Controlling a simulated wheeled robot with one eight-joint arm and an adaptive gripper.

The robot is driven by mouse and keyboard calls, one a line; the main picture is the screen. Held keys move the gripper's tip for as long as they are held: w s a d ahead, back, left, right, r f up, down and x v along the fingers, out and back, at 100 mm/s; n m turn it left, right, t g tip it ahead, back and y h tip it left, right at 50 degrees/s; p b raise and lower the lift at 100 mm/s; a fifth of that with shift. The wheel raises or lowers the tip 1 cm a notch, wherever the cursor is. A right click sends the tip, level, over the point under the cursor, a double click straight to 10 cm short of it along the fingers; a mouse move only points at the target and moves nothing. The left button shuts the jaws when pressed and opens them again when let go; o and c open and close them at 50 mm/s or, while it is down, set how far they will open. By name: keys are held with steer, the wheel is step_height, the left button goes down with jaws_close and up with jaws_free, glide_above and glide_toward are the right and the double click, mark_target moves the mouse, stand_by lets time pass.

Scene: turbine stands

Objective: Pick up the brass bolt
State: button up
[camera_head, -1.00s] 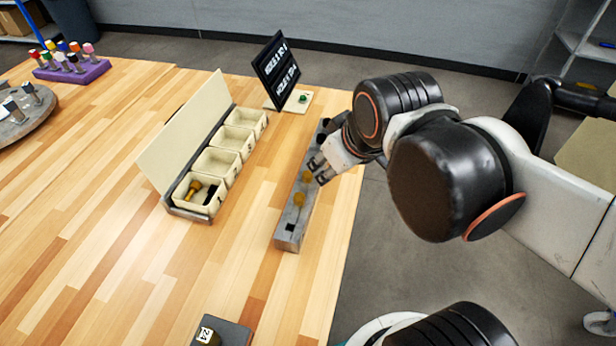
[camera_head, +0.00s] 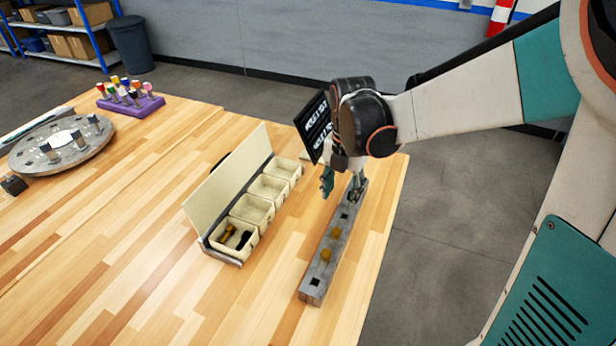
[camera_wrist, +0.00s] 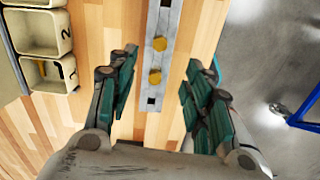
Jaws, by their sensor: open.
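Two brass bolts stand in a long grey metal bar (camera_head: 318,268). One bolt (camera_head: 336,232) is nearer the bar's middle and the other (camera_head: 326,254) is closer to its near end. In the wrist view both bolts, one (camera_wrist: 159,43) above the other (camera_wrist: 155,77), show as round brass heads between my fingers. My gripper (camera_head: 342,187) points down over the far part of the bar. Its teal fingers (camera_wrist: 162,62) are spread either side of the bar with nothing held. Another brass piece (camera_head: 228,231) lies in the nearest bin compartment.
An open-lidded bin box (camera_head: 224,253) with several compartments stands left of the bar. A dark sign (camera_head: 314,128) stands behind my gripper. A round grey turntable (camera_head: 40,160) and a purple rack (camera_head: 135,103) are far left. The front tabletop is clear.

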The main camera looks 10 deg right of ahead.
mark_target(337, 230)
steer(key=shift+n, duration=0.4)
step_height(337, 230, down, 14)
steer(key=b, duration=0.3)
steer(key=shift+f+b, duration=0.1)
steer(key=shift+b, duration=0.25)
steer(key=shift+a, duration=0.1)
jaws_close()
